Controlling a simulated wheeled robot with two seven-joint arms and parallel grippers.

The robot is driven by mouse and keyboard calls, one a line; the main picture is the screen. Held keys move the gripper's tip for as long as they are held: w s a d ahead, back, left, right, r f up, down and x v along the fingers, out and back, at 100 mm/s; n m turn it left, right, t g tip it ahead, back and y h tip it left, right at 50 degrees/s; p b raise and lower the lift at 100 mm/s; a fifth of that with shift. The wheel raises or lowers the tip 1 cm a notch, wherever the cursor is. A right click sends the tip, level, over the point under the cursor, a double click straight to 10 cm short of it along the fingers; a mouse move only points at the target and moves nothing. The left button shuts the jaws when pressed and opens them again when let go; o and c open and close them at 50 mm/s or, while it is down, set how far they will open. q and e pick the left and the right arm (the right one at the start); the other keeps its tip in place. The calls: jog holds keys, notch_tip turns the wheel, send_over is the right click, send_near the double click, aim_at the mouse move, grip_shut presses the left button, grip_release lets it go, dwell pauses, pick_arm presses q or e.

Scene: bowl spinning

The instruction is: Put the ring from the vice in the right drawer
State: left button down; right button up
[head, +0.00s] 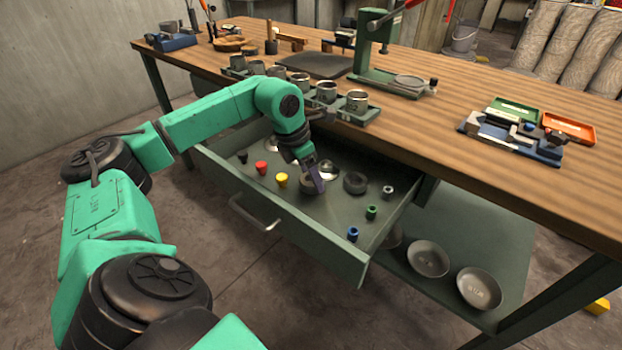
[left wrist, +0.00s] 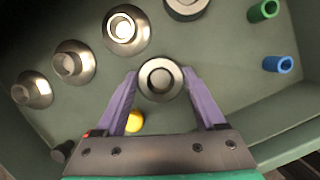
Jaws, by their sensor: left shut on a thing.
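The open green drawer (head: 310,255) sticks out from under the workbench. My left gripper (head: 316,180) is down inside it. Its purple fingers are shut on a grey ring (left wrist: 160,79), which also shows in the head view (head: 311,188). The ring is low over the drawer floor; I cannot tell if it touches. A second dark ring (head: 355,183) lies to its right. A blue-based vice (head: 515,145) stands on the bench at the right; no ring is visible in its jaws. My right gripper is in neither view.
Red (head: 262,168), yellow (head: 281,180), black, green (head: 371,212) and blue (head: 352,234) small pieces stand in the drawer, with several metal domed pieces (left wrist: 74,63). Cups (head: 357,101) line the bench edge above. Bowls (head: 428,258) sit on the lower shelf.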

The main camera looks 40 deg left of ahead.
pick_arm(q)
jog(key=shift+f, duration=0.55)
jog(key=shift+w, duration=0.1)
grip_release()
jog(key=shift+f, duration=0.1)
jog(key=shift+r, duration=0.3)
jog(key=p+v, duration=0.1)
jog(key=v, duration=1)
jog(key=shift+r, duration=0.35)
jog(key=shift+a, duration=0.1)
